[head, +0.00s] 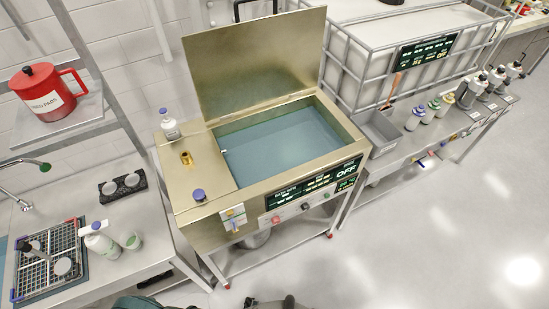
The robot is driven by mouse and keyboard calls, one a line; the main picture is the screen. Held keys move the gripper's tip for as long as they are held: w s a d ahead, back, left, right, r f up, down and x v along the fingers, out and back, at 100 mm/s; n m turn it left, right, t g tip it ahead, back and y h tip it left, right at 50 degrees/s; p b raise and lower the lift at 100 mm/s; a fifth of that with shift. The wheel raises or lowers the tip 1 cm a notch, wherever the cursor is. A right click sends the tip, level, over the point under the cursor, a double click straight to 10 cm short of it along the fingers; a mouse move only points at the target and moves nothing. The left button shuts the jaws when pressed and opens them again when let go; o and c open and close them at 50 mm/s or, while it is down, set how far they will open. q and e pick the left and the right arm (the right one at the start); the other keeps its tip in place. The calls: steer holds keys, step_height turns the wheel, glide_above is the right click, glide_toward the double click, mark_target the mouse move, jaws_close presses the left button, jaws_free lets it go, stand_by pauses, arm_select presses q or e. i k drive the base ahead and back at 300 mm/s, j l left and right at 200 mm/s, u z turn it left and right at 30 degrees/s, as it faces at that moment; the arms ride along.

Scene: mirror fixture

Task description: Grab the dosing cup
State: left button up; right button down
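A small pale cup (132,241) with a greenish inside stands on the left counter, just right of a white bottle (101,240). It looks like the dosing cup, but it is too small to make out any markings. It appears upright and apart from any gripper. I cannot make out either of my grippers. Only dark and teal parts, probably mine, show at the bottom edge.
A metal bath (225,229) with its lid (254,62) raised holds blue liquid in the middle. A wire rack (50,262) lies left of the bottle, and a black holder (123,186) stands behind. A red jug (45,92) sits on the upper shelf. Floor at right is clear.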

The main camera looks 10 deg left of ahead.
mark_target(129, 239)
steer(key=u, duration=2.2)
steer(key=j+z, duration=0.35)
steer(key=z, duration=0.15)
steer(key=j+z, duration=0.65)
steer(key=z, duration=0.3)
steer(key=k, duration=0.05)
